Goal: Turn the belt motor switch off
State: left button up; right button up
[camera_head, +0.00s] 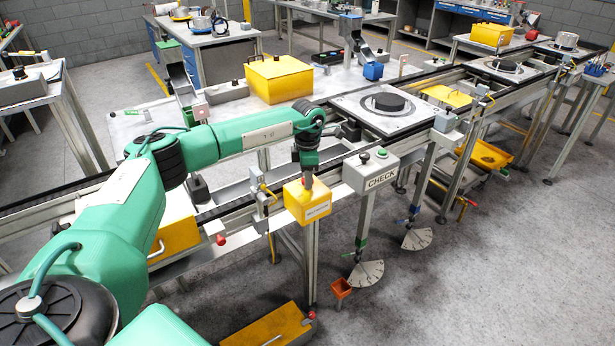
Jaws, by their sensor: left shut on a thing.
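A yellow switch box (301,206) with a small pale label on its front stands at the near side of the conveyor, in the middle of the view. I take it for the belt motor switch; the label is too small to read. My left gripper (307,183) points down at the top of this box and is shut on its switch handle. The fingers hide most of the handle, so I cannot tell its position. My right gripper is out of view.
A grey CHECK box (370,173) with a green and a dark button stands just right of the yellow box. The conveyor carries a pallet (352,107) with a dark disc. Open floor lies at the front right.

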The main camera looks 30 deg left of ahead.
pick_arm(q)
jog(key=n, duration=0.3)
jog(key=shift+n, duration=0.4)
jog(key=n, duration=0.3)
jog(key=shift+n, duration=0.3)
jog(key=n, duration=0.3)
jog(key=shift+r+n, duration=0.1)
jog(key=shift+n, duration=1.8)
jog(key=shift+w+n, duration=0.1)
jog(key=shift+n, duration=0.2)
jog(key=o, duration=1)
jog(key=shift+r, duration=0.1)
